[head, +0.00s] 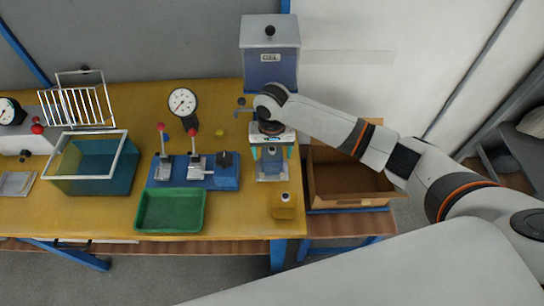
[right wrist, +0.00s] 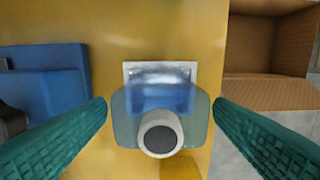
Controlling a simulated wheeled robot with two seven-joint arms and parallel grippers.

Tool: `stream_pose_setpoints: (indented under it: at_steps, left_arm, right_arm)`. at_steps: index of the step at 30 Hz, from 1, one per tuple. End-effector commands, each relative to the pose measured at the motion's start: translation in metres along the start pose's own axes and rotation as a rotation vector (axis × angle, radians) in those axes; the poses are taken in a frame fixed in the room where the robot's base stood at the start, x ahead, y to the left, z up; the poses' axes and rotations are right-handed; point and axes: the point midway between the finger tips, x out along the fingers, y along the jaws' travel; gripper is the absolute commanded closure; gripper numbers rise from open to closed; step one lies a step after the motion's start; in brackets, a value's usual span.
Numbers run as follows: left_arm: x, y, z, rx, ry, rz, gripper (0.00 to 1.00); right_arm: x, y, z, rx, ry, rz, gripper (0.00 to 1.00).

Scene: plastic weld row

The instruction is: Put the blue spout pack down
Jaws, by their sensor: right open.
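The blue spout pack (right wrist: 125,103) is a translucent pouch with a white round spout that has a dark centre. It stands on or just above a small pale metal plate (right wrist: 190,70) near the right end of the yellow table; I cannot tell whether it touches. The pack also shows in the head view (head: 271,160), partly hidden under my right wrist. My right gripper (right wrist: 160,103) is open, with its green fingers on either side of the pack and small gaps visible. It points down in the head view (head: 271,152). My left gripper is not in view.
Left of the pack is a blue fixture (head: 222,181) with upright levers. A yellow spout pack (head: 284,207) stands nearer the front edge. An open cardboard box (head: 345,196) is on the right, and a green tray (head: 170,211) at front left.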

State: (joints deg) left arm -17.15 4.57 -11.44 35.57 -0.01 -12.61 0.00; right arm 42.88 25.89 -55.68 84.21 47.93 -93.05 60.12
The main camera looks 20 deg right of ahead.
Motion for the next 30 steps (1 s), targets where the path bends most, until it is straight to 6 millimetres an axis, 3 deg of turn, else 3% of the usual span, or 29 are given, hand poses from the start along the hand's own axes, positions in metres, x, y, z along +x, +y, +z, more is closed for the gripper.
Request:
stream_pose_setpoints:
  at_steps: [6, 12, 18, 30]
  left_arm:
    - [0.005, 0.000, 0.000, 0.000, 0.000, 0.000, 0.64]
    - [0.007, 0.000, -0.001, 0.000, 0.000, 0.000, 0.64]
    - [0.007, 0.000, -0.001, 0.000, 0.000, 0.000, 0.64]
    - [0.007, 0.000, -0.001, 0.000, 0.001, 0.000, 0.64]
  right_arm:
    - [-0.049, 0.001, 0.001, 0.000, -0.004, 0.004, 0.24]
    - [-0.078, 0.001, 0.001, 0.000, -0.002, 0.001, 0.24]
    - [-0.088, 0.000, 0.000, 0.000, -0.001, 0.000, 0.24]
    - [-0.088, 0.000, 0.000, 0.000, 0.000, 0.000, 0.24]
